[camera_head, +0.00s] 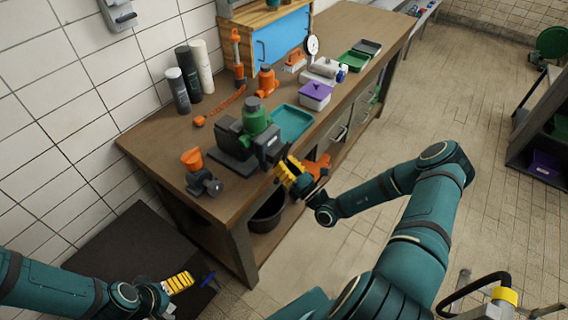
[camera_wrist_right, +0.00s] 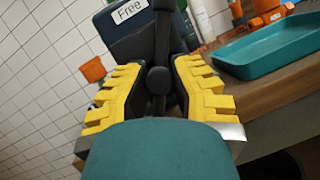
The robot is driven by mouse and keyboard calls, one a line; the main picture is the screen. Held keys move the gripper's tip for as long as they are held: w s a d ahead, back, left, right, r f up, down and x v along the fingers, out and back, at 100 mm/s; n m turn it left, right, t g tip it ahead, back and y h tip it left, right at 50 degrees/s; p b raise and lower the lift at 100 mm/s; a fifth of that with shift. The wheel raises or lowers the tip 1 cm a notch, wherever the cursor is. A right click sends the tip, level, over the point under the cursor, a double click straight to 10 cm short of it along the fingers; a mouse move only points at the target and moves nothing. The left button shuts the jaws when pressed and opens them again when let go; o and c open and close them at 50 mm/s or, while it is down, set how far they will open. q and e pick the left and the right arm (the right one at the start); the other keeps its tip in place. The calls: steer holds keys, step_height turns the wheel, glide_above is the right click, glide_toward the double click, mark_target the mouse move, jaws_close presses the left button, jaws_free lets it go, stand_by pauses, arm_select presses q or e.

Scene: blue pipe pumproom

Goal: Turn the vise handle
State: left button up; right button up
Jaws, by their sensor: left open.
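The black vise handle (camera_wrist_right: 160,50), a bar with a round knob, lies between the yellow fingers of my right gripper (camera_wrist_right: 157,82). In the head view this gripper (camera_head: 288,168) is at the vise's front right side; finger contact with the handle is unclear. My left gripper (camera_head: 182,282) is open and empty, low at the lower left, away from the bench.
A teal tray (camera_head: 291,122) lies right of the vise, with a purple-lidded box (camera_head: 316,92) beyond. A small orange-and-grey piece (camera_head: 200,176) stands at the near left of the bench (camera_head: 150,145). A black bucket (camera_head: 268,215) is underneath. The tiled floor at right is mostly clear.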

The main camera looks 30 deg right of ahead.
steer(key=o, duration=0.5)
steer(key=shift+d+r, duration=0.15)
steer(key=shift+r, duration=0.05)
steer(key=shift+s, duration=0.1)
steer(key=shift+f, duration=0.1)
steer(key=v, duration=1.2)
